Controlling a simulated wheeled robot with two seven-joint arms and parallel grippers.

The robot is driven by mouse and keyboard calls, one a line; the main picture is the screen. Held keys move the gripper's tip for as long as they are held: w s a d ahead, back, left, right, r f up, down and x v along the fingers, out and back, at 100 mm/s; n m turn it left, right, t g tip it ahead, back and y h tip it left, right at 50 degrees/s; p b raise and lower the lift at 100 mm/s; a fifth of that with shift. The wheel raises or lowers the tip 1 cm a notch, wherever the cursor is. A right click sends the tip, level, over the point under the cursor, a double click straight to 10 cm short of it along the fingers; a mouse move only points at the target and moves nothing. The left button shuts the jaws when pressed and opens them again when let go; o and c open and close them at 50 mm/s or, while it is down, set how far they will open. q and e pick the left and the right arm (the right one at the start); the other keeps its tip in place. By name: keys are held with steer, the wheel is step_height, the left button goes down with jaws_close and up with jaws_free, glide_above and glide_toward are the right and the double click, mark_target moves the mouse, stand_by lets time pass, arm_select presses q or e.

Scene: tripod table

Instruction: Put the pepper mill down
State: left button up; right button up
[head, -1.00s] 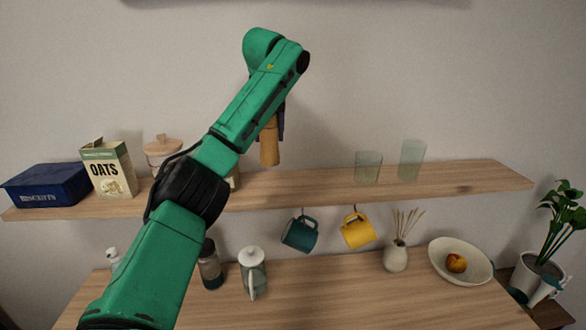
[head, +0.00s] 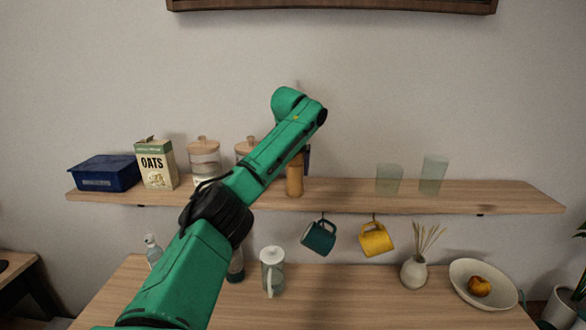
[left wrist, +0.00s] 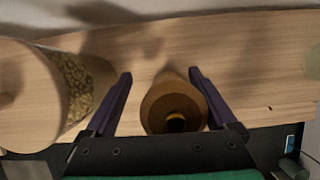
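The pepper mill (head: 294,178) is a tan wooden cylinder standing upright on the wooden wall shelf (head: 345,196), right of the glass jars. In the left wrist view I look down on its round brown top (left wrist: 173,106), with a dark knob. My left gripper (left wrist: 160,74) has its two purple fingers on either side of the mill. A clear gap shows on the left; the right finger is close to it, and I cannot tell whether they touch. In the head view my green arm hides most of this gripper and the mill's upper part. My right gripper is not in view.
A jar with a wooden lid (head: 203,158) and a second jar (head: 245,149) stand left of the mill, with an oats box (head: 156,165) and blue bin (head: 105,174) beyond. Two glasses (head: 433,174) stand right. Shelf between mill and glasses is clear. Mugs (head: 376,240) hang below.

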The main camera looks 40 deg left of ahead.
arm_select(q)
steer(key=b+v, duration=0.1)
steer(key=v, duration=1.1)
steer(key=shift+d, duration=0.25)
steer(key=shift+w+a, duration=0.1)
steer(key=shift+w, duration=0.1)
